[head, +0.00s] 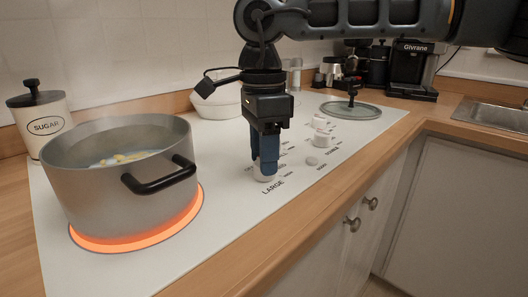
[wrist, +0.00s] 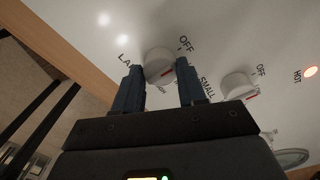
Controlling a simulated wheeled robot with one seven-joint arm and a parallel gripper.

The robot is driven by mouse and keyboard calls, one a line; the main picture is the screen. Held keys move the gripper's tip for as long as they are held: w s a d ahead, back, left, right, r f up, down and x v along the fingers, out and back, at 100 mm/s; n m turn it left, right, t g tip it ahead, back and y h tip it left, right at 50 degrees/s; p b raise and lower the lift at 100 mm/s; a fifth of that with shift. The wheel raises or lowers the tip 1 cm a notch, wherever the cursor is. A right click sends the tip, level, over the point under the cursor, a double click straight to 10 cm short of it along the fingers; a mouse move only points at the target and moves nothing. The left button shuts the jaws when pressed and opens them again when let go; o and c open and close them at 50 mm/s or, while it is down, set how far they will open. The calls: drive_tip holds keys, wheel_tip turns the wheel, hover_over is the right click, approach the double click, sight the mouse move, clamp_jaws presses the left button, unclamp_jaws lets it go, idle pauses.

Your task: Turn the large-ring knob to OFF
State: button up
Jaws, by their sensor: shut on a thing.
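The large-ring knob (wrist: 158,62) is white and sits on the white cooktop by the LARGE lettering. In the head view its lower part (head: 262,174) shows beneath my fingertips. My gripper (head: 265,162) points down and is shut on this knob. In the wrist view my gripper (wrist: 159,72) has one blue finger on each side of the knob. OFF is printed beside the knob, towards the upper right in the wrist view. A small reddish mark shows low on the knob, away from OFF. The large ring (head: 130,243) glows orange under a grey pot (head: 95,170).
Other white knobs (head: 322,138) stand to the right, one (wrist: 238,86) close by in the wrist view. A HOT light (wrist: 310,71) is lit. A glass lid (head: 350,110), white bowl (head: 217,97) and sugar canister (head: 40,120) stand behind. The cooktop's front strip is clear.

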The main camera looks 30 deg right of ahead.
idle(0.3)
drive_tip(key=o, duration=1.1)
drive_tip(key=shift+c, duration=0.2)
wheel_tip(320, 180, up, 8)
drive_tip(key=shift+w+f+p, duration=0.1)
drive_tip(key=shift+w+p, duration=0.05)
drive_tip(key=shift+p, duration=0.3)
